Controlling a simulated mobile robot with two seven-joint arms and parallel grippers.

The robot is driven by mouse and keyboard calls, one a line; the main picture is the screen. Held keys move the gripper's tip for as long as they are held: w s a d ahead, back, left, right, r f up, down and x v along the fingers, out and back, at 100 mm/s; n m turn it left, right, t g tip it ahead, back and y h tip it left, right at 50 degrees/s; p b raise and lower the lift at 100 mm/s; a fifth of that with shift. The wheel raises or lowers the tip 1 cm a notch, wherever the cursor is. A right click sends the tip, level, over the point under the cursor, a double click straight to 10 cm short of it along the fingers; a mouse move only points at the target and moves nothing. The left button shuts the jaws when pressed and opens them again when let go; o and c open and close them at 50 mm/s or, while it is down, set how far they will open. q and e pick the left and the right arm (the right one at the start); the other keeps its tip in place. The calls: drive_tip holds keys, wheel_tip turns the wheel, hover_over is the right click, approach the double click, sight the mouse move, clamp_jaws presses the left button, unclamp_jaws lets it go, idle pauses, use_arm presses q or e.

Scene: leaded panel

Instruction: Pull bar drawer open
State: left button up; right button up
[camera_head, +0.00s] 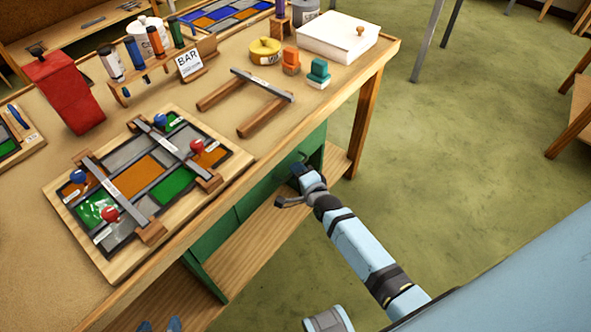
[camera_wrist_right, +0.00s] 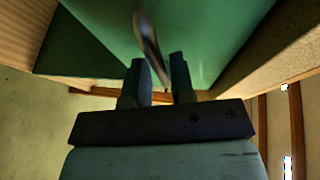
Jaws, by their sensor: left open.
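The green drawer front (camera_head: 262,190) is under the tabletop's front edge, with several green panels along that side. It also fills the top of the right wrist view (camera_wrist_right: 215,30). A dark bar handle (camera_wrist_right: 148,38) stands out from it. My right gripper (camera_head: 291,187) is at this handle; in the wrist view its two fingers (camera_wrist_right: 161,78) are apart, with the handle's near end reaching between them. I see no firm contact. My left gripper (camera_head: 160,326) shows only as two blue-grey tips at the bottom edge. I cannot tell whether the drawer is slightly out.
A BAR sign (camera_head: 189,63) stands on the worktable (camera_head: 240,170). A leaded panel board (camera_head: 60,190), a wooden rack with a metal bar (camera_head: 262,84) and a white box (camera_head: 338,36) lie on top. A wooden lower shelf (camera_head: 262,240) runs below.

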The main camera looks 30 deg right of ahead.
drive_tip(key=shift+w+f, duration=0.15)
drive_tip(key=shift+w, duration=0.65)
use_arm(q)
drive_tip(key=shift+r, duration=0.15)
drive_tip(key=shift+d, duration=0.15)
use_arm(e)
clamp_jaws()
use_arm(q)
drive_tip(key=shift+d, duration=0.15)
use_arm(e)
drive_tip(key=shift+s, duration=0.1)
